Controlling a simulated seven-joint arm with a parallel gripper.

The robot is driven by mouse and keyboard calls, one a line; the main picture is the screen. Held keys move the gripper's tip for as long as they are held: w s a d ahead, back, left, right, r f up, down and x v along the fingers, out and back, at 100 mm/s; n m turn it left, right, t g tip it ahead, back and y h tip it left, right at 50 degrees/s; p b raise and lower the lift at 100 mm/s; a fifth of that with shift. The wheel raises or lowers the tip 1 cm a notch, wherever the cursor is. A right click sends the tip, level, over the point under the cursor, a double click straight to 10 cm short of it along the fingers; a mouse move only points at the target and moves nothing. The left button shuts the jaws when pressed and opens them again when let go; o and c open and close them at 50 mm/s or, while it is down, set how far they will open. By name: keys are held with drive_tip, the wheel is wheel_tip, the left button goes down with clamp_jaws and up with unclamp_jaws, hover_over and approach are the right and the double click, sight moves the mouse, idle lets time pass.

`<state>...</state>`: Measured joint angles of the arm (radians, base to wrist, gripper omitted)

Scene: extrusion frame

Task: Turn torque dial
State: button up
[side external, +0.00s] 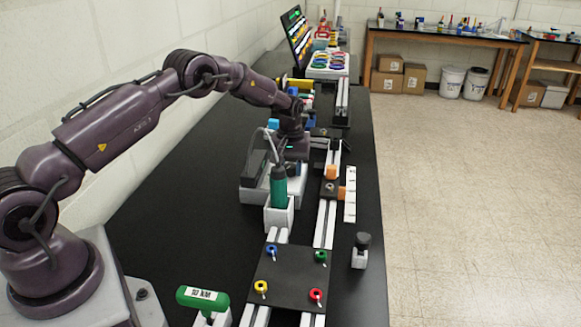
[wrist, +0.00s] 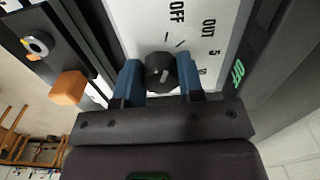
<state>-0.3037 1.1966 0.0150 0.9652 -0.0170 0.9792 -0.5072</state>
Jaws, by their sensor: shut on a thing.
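The torque dial (wrist: 161,70) is a small dark knob with a pale pointer line. It sits on a white panel (wrist: 140,18) printed with "OFF", "OUT" and "5" in the wrist view. My gripper (wrist: 159,80) has its two blue fingers on either side of the dial, shut on it. In the side view my gripper (side external: 292,148) is low over the grey-white unit (side external: 256,195); the dial is hidden there. A green-handled driver (side external: 278,185) stands upright in a white holder (side external: 279,218) in front of the unit, with a cable rising from it.
An orange block (wrist: 69,88) is left of the dial in the wrist view. Metal rails (side external: 325,222) run along the black table (side external: 175,200). A dark plate (side external: 288,278) with coloured rings is nearer. A green-handled tool (side external: 203,297) and a black-capped knob (side external: 361,243) flank it.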

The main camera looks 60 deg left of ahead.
drive_tip(key=m, duration=0.4)
drive_tip(key=shift+a+m, duration=0.1)
drive_tip(key=shift+m, duration=0.3)
drive_tip(key=m, duration=1)
drive_tip(key=shift+a+m, duration=0.1)
drive_tip(key=shift+m, duration=0.3)
drive_tip(key=shift+r+m, duration=0.1)
drive_tip(key=shift+m, duration=2.1)
drive_tip(key=o, duration=0.9)
